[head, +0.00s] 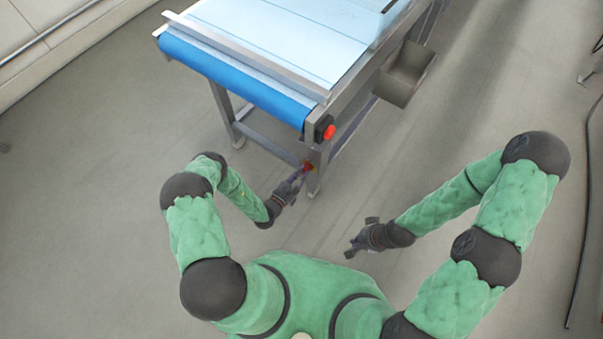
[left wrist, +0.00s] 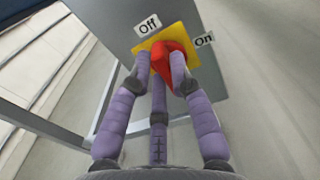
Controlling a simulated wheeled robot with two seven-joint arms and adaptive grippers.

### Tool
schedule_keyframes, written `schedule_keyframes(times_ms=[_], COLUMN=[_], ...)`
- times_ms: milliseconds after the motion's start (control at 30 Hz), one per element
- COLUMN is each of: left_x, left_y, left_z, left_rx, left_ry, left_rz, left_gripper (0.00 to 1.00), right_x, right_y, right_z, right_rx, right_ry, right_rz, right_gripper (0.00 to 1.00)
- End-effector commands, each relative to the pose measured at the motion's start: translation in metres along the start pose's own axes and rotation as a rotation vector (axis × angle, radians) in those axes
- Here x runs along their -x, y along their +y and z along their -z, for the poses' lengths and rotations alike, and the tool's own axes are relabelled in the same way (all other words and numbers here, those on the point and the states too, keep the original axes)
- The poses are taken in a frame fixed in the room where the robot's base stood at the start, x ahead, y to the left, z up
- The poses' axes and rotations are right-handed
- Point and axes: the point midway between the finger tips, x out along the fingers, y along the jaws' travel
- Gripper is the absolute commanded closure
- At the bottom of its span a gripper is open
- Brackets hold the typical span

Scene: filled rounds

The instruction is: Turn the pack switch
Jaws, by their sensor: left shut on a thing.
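The pack switch is a red knob (left wrist: 171,50) on a yellow plate (left wrist: 192,38), fixed to a grey panel on the leg of the conveyor. In the left wrist view, an "Off" label (left wrist: 148,25) sits at its upper left and an "On" label (left wrist: 204,40) at its right. My left gripper (head: 300,172) is at the switch, its fingers (left wrist: 162,68) shut on the red knob from both sides. In the head view the switch (head: 308,166) is small and partly covered by the fingers. My right gripper (head: 360,236) hangs in free space right of the switch, touching nothing; its fingers look apart.
The conveyor (head: 240,90) with its blue belt end stands above and behind the switch. A red button (head: 329,132) is on the frame above the switch. A grey bin (head: 404,74) hangs at the conveyor's right side. A dark cable (head: 580,250) lies at far right. The floor around is clear.

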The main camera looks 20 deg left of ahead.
Motion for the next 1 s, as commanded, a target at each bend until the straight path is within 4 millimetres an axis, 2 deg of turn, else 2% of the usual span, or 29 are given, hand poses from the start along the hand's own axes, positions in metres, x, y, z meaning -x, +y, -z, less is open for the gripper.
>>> schedule_keyframes(times_ms=[233,667,700,733,767,1000], left_x=[0.0002,0.0002,0.0002,0.0002,0.0002,0.0001], left_y=[0.0006,0.0007,0.0007,0.0007,0.0007,0.0008], left_z=[0.0008,0.0008,0.0008,0.0007,0.0007,0.0005], left_rx=[0.065,0.076,0.076,0.075,0.075,0.074], left_ry=[0.002,0.002,0.002,0.002,0.001,0.001], left_rz=[0.0,0.0,0.0,0.0,0.0,0.0], left_gripper=[1.0,1.0,0.68,0.59,0.55,0.55], right_x=[-0.0014,-0.0015,-0.0015,-0.0015,-0.0015,-0.0014], right_y=[0.0005,0.0005,0.0005,0.0005,0.0005,0.0005], right_z=[0.0001,0.0001,0.0001,0.0,0.0,0.0001], right_rx=[0.0,0.0,0.0,0.0,0.0,0.0], right_ry=[0.0,0.0,0.0,0.0,0.0,0.0], right_rz=[0.0,0.0,0.0,0.0,0.0,0.0], right_gripper=[1.0,1.0,1.0,1.0,1.0,1.0])
